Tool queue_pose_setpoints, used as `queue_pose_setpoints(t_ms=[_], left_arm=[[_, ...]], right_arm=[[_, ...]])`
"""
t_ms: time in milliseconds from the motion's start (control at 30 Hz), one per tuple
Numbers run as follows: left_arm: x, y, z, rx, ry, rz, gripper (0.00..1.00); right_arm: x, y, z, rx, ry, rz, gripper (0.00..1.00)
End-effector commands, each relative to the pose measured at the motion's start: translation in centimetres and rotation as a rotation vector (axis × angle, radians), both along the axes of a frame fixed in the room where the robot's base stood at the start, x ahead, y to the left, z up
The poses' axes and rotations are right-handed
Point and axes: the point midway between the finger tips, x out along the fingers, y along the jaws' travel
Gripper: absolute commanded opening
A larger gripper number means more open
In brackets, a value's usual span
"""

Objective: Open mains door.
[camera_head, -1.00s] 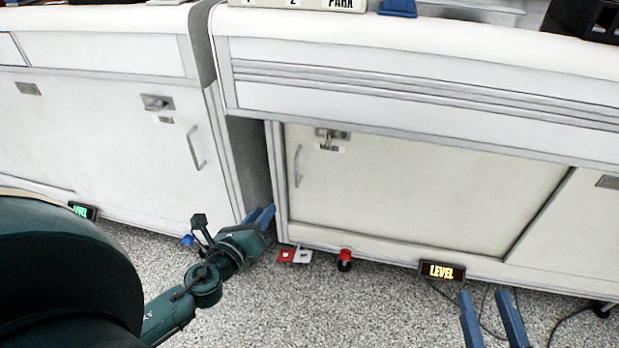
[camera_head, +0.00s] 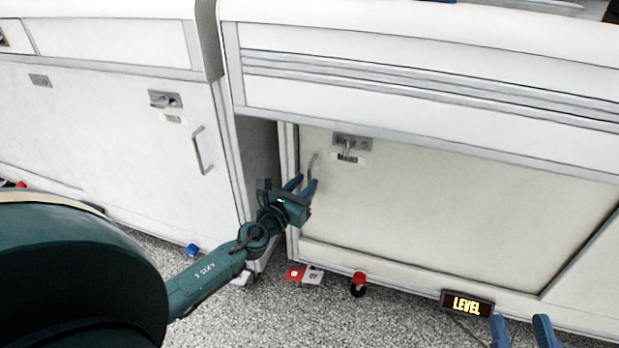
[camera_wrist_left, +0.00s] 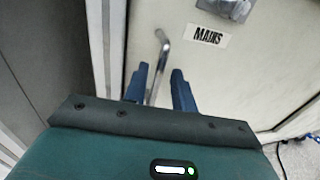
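The mains door (camera_head: 430,215) is a pale cabinet front and looks closed. Its MAINS label (camera_head: 347,158) also shows in the left wrist view (camera_wrist_left: 209,36). A metal latch (camera_head: 352,142) sits just above the label. The door's upright bar handle (camera_head: 312,163) is at its left side. My left gripper (camera_head: 302,184) is at the handle's lower part. In the left wrist view its blue fingers (camera_wrist_left: 160,77) are apart, with the handle (camera_wrist_left: 160,52) between them; I cannot tell whether either finger touches it. My right gripper (camera_head: 521,322) is low at right, its fingers apart and empty.
A similar white cabinet (camera_head: 100,125) with its own latch and handle stands at left, across a narrow gap. On the speckled floor are red and white tags (camera_head: 304,274), a red-topped foot (camera_head: 358,284) and a lit LEVEL sign (camera_head: 467,304). Cables lie near my right gripper.

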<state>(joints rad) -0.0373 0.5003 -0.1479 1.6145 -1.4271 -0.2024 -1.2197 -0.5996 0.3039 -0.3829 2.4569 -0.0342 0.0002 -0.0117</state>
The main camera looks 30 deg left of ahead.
Motion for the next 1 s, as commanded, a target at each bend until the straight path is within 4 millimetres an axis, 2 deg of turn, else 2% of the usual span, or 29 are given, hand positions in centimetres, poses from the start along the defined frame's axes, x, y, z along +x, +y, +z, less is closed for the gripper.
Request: queue_pose_setpoints(t_ms=[33,200,567,900,1000], left_arm=[[0.9,0.0,0.1,-0.001,-0.003,0.001,0.26],[2.6,0.1,0.0,0.000,-0.001,0.001,0.26],[3.1,0.1,0.0,-0.001,0.000,0.000,0.26],[3.1,0.1,0.0,-0.001,0.000,0.001,0.00],[3.1,0.1,0.0,-0.001,0.000,0.001,0.00]], right_arm=[[0.0,0.0,0.0,0.001,0.000,0.000,0.36],[0.0,0.0,-0.1,0.006,0.000,0.002,0.36],[0.0,0.0,0.2,0.012,-0.004,0.005,0.36],[0.0,0.1,0.2,0.012,-0.004,0.006,0.36],[0.0,0.1,0.2,0.012,-0.004,0.006,0.36]])
